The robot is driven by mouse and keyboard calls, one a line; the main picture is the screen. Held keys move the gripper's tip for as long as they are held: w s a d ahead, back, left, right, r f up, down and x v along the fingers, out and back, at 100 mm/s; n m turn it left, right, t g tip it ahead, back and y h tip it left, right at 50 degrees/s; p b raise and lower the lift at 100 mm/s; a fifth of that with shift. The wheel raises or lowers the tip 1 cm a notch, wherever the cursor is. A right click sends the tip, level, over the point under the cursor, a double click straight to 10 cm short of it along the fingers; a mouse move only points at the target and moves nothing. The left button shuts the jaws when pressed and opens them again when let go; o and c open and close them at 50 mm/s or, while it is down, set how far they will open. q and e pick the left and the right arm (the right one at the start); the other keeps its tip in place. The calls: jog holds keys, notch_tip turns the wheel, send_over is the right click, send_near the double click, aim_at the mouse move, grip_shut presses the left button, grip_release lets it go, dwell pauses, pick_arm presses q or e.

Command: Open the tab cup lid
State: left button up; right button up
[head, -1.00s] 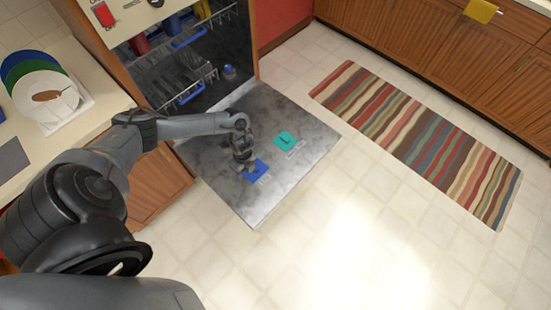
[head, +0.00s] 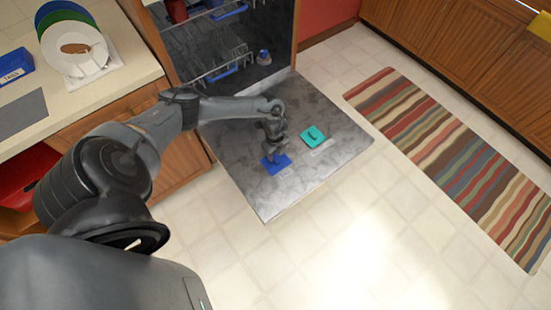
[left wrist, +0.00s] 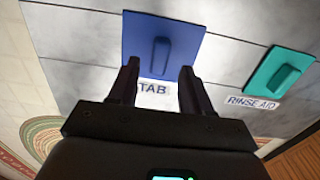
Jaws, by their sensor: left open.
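The blue tab cup lid (head: 276,164) lies on the dark grey inner face of the lowered dishwasher door (head: 232,150). In the left wrist view the lid (left wrist: 140,42) looks flat against the door, with a raised ridge handle. A white TAB label (left wrist: 155,91) is just below it. My left gripper (head: 271,152) is over the lid, fingers pointing at it. In the left wrist view the gripper (left wrist: 160,66) is open and empty; its fingertips overlap the lid's lower edge in the picture. I cannot tell whether they touch. The right gripper is not in view.
A teal rinse aid lid (head: 313,136) is on the door, right of the blue lid. Dish racks (head: 215,62) stand inside the dishwasher. A counter with plates (head: 75,45) is at the left. A striped rug (head: 450,160) lies at the right. Tiled floor (head: 350,240) is clear.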

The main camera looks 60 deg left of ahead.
aim_at(275, 159)
pick_arm(q)
jog(key=shift+f+b, duration=0.5)
jog(key=shift+f, duration=1.2)
grip_shut()
